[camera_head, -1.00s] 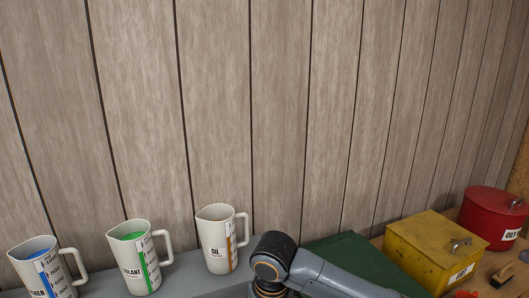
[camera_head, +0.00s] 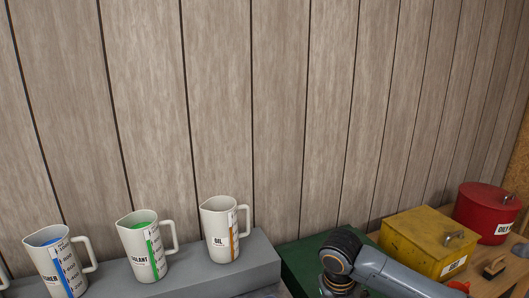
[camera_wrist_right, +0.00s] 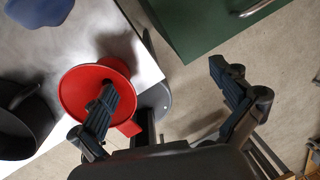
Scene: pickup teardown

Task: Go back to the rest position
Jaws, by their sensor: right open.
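My right arm shows at the bottom right of the head view, but its gripper is outside that picture. In the right wrist view my right gripper (camera_wrist_right: 168,98) is open, its two dark fingers spread wide with nothing between them. Its left finger overlaps a red round funnel-like object (camera_wrist_right: 72,92) in the picture; I cannot tell whether they touch. My left gripper is in neither view.
Three labelled jugs, washer (camera_head: 60,262), coolant (camera_head: 143,252) and oil (camera_head: 219,228), stand on a grey ledge (camera_head: 225,268). A green box (camera_head: 300,262), yellow box (camera_head: 415,240) and red can (camera_head: 482,208) stand to the right. A black container (camera_wrist_right: 22,125) shows in the wrist view.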

